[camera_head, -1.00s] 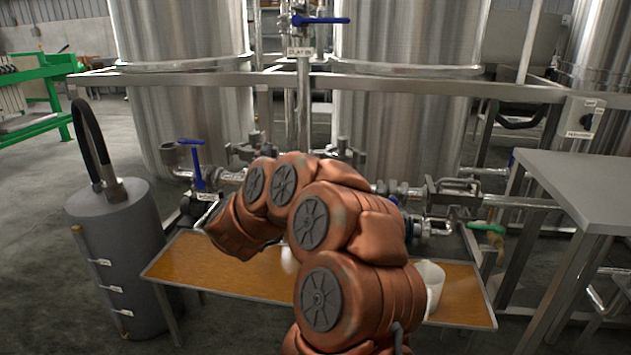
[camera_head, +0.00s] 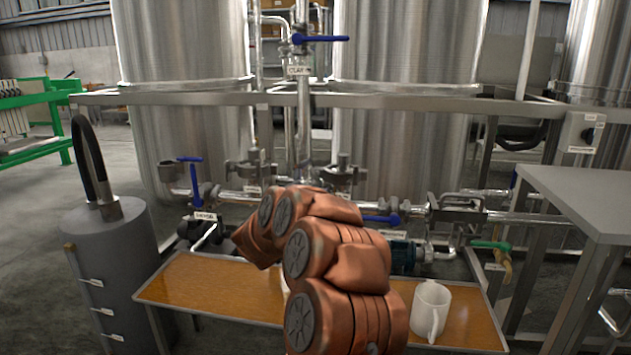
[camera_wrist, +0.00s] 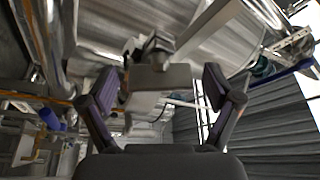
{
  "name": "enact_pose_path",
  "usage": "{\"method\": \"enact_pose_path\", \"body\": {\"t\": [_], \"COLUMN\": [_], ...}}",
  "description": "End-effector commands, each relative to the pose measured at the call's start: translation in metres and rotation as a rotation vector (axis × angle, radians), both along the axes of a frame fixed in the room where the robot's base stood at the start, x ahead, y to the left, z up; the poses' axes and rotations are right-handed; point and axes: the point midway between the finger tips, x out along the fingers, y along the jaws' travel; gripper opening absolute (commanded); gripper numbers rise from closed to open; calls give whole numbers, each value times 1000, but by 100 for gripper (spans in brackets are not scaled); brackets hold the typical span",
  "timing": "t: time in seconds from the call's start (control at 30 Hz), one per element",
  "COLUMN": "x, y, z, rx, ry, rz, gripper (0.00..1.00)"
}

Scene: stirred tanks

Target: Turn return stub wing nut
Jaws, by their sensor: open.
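My gripper (camera_wrist: 160,84) shows in the wrist view with its two dark, purple-padded fingers spread apart. A grey metal fitting (camera_wrist: 153,76) stands in line with the space between the fingers, beyond them as far as I can tell. Nothing is clearly held. I cannot make out with certainty which part is the return stub or its wing nut. In the head view my copper-coloured arm reaches toward the pipework (camera_head: 240,197) below the tanks, and its links hide the gripper and the fittings behind it.
A grey cylinder with a black hose (camera_head: 108,255) is at left. A grey table (camera_head: 585,200) is at right. Blue-handled valves (camera_head: 193,180) and a frame rail (camera_head: 400,102) surround the pipework.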

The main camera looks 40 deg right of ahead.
Motion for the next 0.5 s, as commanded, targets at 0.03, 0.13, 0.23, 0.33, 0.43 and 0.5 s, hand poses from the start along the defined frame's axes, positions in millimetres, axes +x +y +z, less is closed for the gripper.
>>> {"method": "enact_pose_path", "body": {"t": [0.03, 0.13, 0.23, 0.33, 0.43, 0.5], "x": [0, 1, 1, 1, 1, 1], "y": [-2, -3, -4, -3, -3, -3], "z": [0, 0, 0, 1, 1, 1], "rx": [0, 2, 2, 2, 2, 1], "ry": [0, 1, 1, 1, 1, 1], "rz": [0, 1, 1, 1, 1, 2], "gripper": [90, 90, 90, 90, 80, 73]}}
